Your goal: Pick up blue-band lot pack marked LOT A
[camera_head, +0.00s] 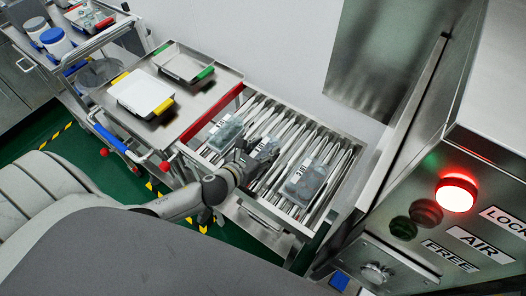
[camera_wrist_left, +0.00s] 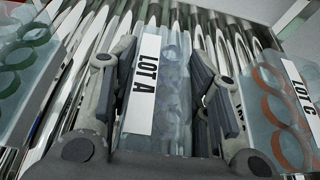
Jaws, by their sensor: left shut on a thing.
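The LOT A pack (camera_wrist_left: 172,95) is a clear bluish pack with a white label reading LOT A. It lies between the two fingers of my left gripper (camera_wrist_left: 161,62), which is shut on it. In the head view the pack (camera_head: 265,148) is the middle one of three on the rollers, and my left gripper (camera_head: 246,158) reaches it from the left. The gripper partly hides it, and I cannot tell whether it is clear of the rollers. No blue band can be made out. My right gripper is not in view.
A pack with green rings (camera_wrist_left: 25,55) lies left of it and a LOT C pack with orange rings (camera_wrist_left: 283,115) right, both on the roller conveyor (camera_head: 331,141). A washer panel with a lit red lamp (camera_head: 456,194) stands right.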

